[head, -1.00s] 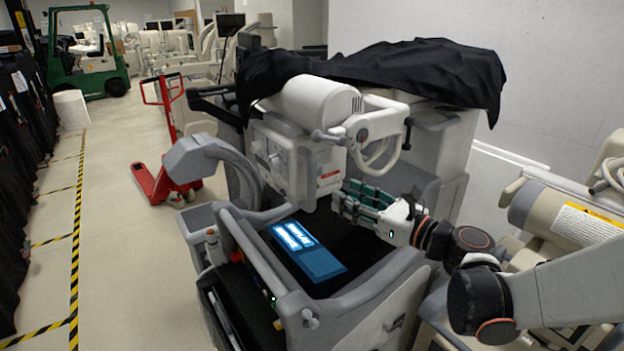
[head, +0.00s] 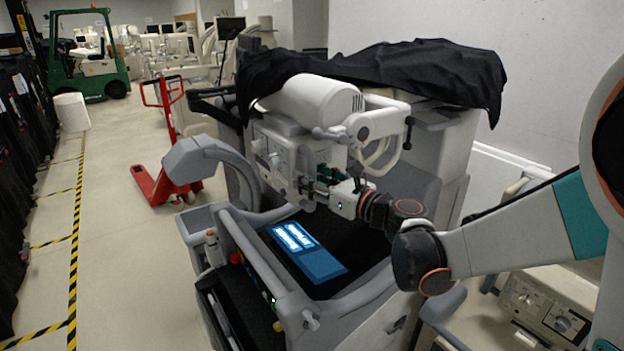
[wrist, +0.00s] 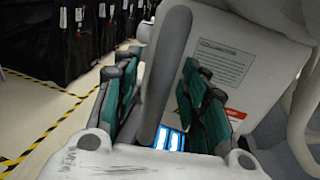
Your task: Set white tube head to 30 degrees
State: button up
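The white tube head (head: 312,103) is a thick cylinder with a boxy white collimator housing (head: 277,155) below it, on the grey cart. It looks slightly tilted. My gripper (head: 308,183) is at the lower right side of the housing, its teal fingers pointing left. In the wrist view, the fingers of my gripper (wrist: 160,64) are apart, on either side of a grey bar (wrist: 166,70). Gaps show between the bar and the fingers. The housing's labelled side (wrist: 235,70) is behind the right finger. My gripper hides part of the housing in the head view.
A black cloth (head: 400,72) covers the cart top. A lit blue screen (head: 305,250) lies below my gripper. A front rail (head: 262,268) borders the cart. A red pallet jack (head: 160,180) stands left. The aisle floor (head: 115,270) is clear.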

jog(key=shift+c, duration=0.4)
grip_shut()
jog(key=shift+a+r, duration=0.15)
jog(key=shift+a, duration=0.05)
jog(key=shift+s+a+r+m, duration=0.4)
jog(key=shift+a+r+m, duration=0.2)
jog(key=shift+m, duration=0.3)
jog(key=shift+s+a+r+m+p, duration=0.25)
jog(key=shift+a+r+m, duration=0.05)
jog(key=shift+r+m, duration=0.2)
jog(key=shift+s+a+r+m+p, duration=0.2)
jog(key=shift+a+r+m+p, duration=0.1)
jog(key=shift+r+m, duration=0.2)
jog(key=shift+s+a+r+m+t+y+p, duration=0.15)
jog(key=shift+a+r+m+t, duration=0.1)
jog(key=shift+r+m, duration=0.35)
jog(key=shift+s+a+r+m+t+y+p, duration=0.15)
jog(key=shift+a+r+m+t, duration=0.1)
jog(key=shift+r+m, duration=0.35)
